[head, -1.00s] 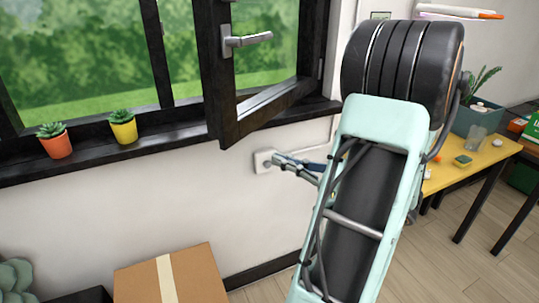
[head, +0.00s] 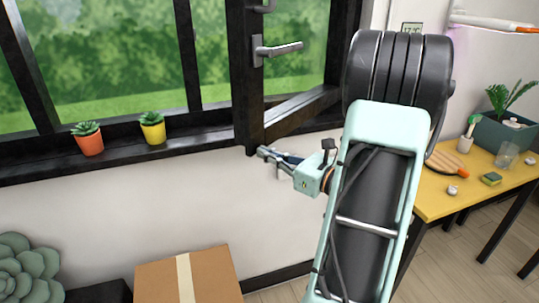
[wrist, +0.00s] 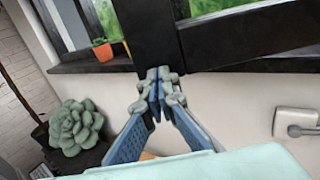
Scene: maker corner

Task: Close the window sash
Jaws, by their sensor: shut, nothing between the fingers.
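The dark window sash (head: 247,100) stands ajar, swung into the room, with its hinge side at the right and its free edge at the left. Its grey lever handle (head: 275,50) is on the free side. My gripper (head: 263,152) is at the sash's lower free corner. In the wrist view, my gripper (wrist: 158,76) is shut and empty, its fingertips right in front of the dark sash (wrist: 152,35). I cannot tell whether they touch it.
An orange pot (head: 89,145) and a yellow pot (head: 154,133) with succulents stand on the sill left of the sash. A cardboard box (head: 215,272) is below. A yellow table (head: 440,197) stands at right.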

